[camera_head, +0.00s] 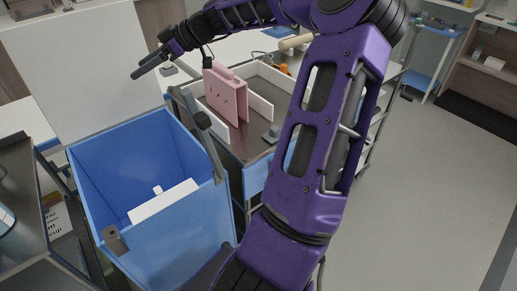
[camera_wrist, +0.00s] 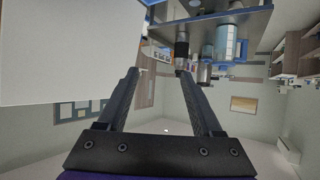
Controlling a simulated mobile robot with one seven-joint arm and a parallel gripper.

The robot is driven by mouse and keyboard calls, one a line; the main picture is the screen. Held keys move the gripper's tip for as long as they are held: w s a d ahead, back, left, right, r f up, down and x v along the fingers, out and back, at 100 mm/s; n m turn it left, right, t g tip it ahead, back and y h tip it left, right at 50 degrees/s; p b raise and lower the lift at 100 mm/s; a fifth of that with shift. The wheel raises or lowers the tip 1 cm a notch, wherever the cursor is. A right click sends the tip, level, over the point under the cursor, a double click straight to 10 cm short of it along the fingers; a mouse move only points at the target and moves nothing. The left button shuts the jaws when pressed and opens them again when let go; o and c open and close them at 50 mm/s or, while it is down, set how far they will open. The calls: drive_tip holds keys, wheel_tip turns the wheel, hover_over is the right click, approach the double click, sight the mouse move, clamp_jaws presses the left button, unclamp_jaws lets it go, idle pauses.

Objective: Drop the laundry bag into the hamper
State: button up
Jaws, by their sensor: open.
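A blue open-topped bin (camera_head: 150,240), which looks like the hamper, stands at the lower left. A white flat piece (camera_head: 165,201) shows inside it. A pink boxy bag with a handle on top (camera_head: 226,96) stands upright in a tray-like cart top right of the bin; I cannot tell for certain that it is the laundry bag. My gripper (camera_head: 150,66) is above and behind the bin, left of the pink bag and apart from it. In the wrist view my gripper (camera_wrist: 158,76) has its two fingers spread with nothing between them.
The cart top (camera_head: 238,143) has low white walls and small items. A grey post-like part (camera_head: 203,130) rises between bin and cart. A dark-topped cart (camera_head: 20,165) stands left of the bin. A blue-shelved cart (camera_head: 432,50) is at the back right. The right floor is clear.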

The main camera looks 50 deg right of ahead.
drive_tip(key=v, duration=0.8)
drive_tip(key=shift+s, duration=0.1)
